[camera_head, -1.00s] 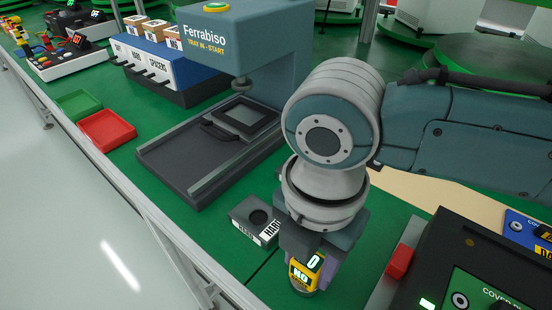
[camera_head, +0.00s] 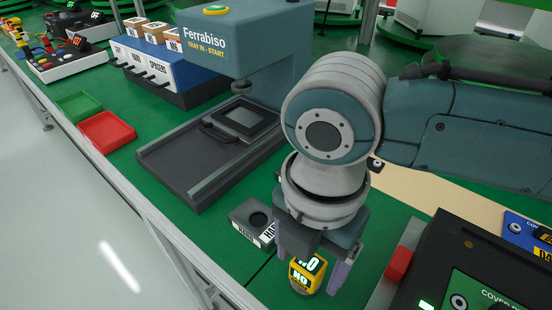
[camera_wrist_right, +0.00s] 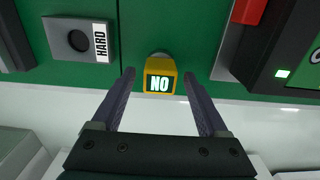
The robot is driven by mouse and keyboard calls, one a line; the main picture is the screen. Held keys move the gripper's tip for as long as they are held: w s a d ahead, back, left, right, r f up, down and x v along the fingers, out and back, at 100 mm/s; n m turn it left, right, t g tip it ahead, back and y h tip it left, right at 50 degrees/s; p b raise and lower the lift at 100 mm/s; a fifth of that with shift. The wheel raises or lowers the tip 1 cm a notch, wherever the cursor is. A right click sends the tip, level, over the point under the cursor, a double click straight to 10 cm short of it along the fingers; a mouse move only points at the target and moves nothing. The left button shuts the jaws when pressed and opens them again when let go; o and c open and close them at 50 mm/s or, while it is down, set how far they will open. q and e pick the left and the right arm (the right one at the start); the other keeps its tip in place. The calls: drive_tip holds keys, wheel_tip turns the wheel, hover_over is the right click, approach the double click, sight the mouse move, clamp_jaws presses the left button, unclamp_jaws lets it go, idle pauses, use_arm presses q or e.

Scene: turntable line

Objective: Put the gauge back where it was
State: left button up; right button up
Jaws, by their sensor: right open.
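The gauge (camera_head: 307,273) is a small yellow block with a lit display reading NO. It stands on the green bench top near the front edge, and its display shows in the right wrist view (camera_wrist_right: 159,83). My right gripper (camera_head: 308,276) is open, pointing down, with one purple-grey finger on each side of the gauge. In the right wrist view its fingertips (camera_wrist_right: 160,73) have a gap to the gauge on both sides. A dark grey block labelled HARD (camera_head: 246,226), with an empty round hole, sits left of the gauge. My left gripper is out of view.
A dark panel box (camera_head: 440,262) and a red block (camera_head: 399,264) stand close on the right. The Ferrabiso press (camera_head: 240,40) with its dark tray (camera_head: 178,160) stands behind left. Red (camera_head: 107,131) and green (camera_head: 78,106) trays lie farther left.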

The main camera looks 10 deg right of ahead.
wheel_tip(320, 180, up, 11)
drive_tip(key=p, duration=0.3)
drive_tip(key=s+a+f+m+t+y, duration=0.15)
drive_tip(key=s+a+m+y, duration=0.35)
drive_tip(key=m, duration=0.5)
drive_tip(key=s+d+m+t+h, duration=0.2)
drive_tip(key=s+d+m+h, duration=0.2)
drive_tip(key=d+m, duration=0.9)
drive_tip(key=s+d, duration=0.1)
drive_tip(key=s, duration=0.2)
drive_tip(key=shift+d+f+m+h, duration=0.2)
drive_tip(key=shift+f+m+h, duration=0.1)
drive_tip(key=shift+m+h, duration=0.1)
drive_tip(key=shift+s, duration=0.1)
